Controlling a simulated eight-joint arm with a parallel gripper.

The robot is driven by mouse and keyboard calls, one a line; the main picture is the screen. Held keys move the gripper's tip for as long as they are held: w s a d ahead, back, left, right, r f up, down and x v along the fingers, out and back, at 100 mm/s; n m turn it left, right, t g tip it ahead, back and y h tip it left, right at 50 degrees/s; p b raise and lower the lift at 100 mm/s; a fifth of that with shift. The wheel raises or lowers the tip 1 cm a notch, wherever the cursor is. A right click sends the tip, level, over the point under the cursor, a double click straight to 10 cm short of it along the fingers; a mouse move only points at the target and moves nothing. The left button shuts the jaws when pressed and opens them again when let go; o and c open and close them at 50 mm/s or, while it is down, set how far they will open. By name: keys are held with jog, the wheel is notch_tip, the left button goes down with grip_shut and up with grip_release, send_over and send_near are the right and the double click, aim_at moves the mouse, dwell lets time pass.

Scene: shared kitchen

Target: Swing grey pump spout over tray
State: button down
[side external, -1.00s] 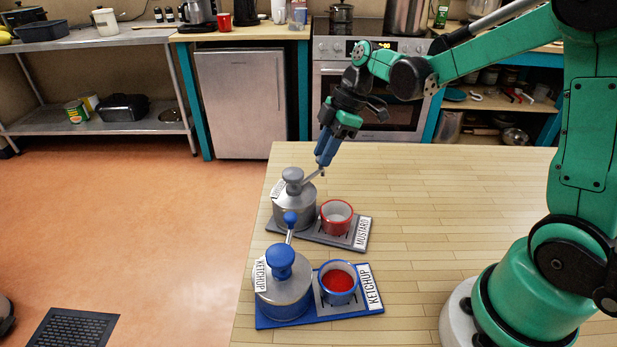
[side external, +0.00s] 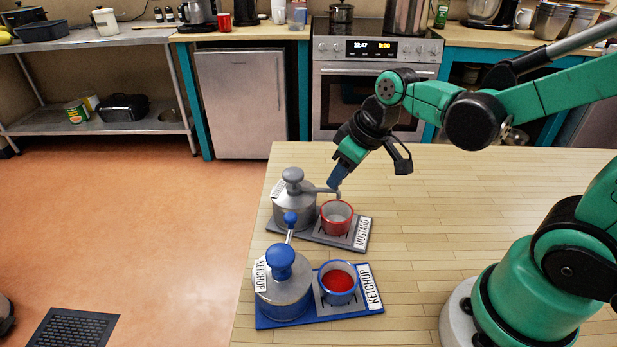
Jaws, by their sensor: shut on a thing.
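The grey pump (side external: 294,206) stands at the left of its grey tray (side external: 322,242), labelled MUSTARD. Its spout (side external: 322,190) now points right, and its end is above or just behind the red cup (side external: 337,217); the exact overlap is hard to tell. The red cup sits on the tray and looks empty inside. My gripper (side external: 338,184) is at the spout's outer end, its blue fingertips shut on it. The fingers hide part of the spout tip.
In front stands a blue ketchup pump (side external: 282,283) on a blue tray (side external: 300,321), its spout pointing backward toward the grey tray. A blue cup (side external: 338,283) with red contents sits beside it. The table (side external: 470,220) is clear to the right.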

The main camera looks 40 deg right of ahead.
jog(key=shift+s+a+m+h, duration=0.25)
jog(key=shift+a+m, duration=0.15)
jog(key=shift+m, duration=0.25)
jog(key=shift+s+a+m+h, duration=0.25)
jog(key=shift+a+m, duration=0.1)
jog(key=shift+m, duration=0.3)
jog(key=c, duration=0.7)
grip_release()
jog(key=shift+o, duration=0.2)
jog(key=shift+v, duration=2.8)
jog(key=shift+d+f+t, duration=0.15)
jog(key=shift+d+t, duration=0.05)
jog(key=shift+t, duration=0.5)
jog(key=shift+d+f+t, duration=0.2)
jog(key=shift+t, duration=0.5)
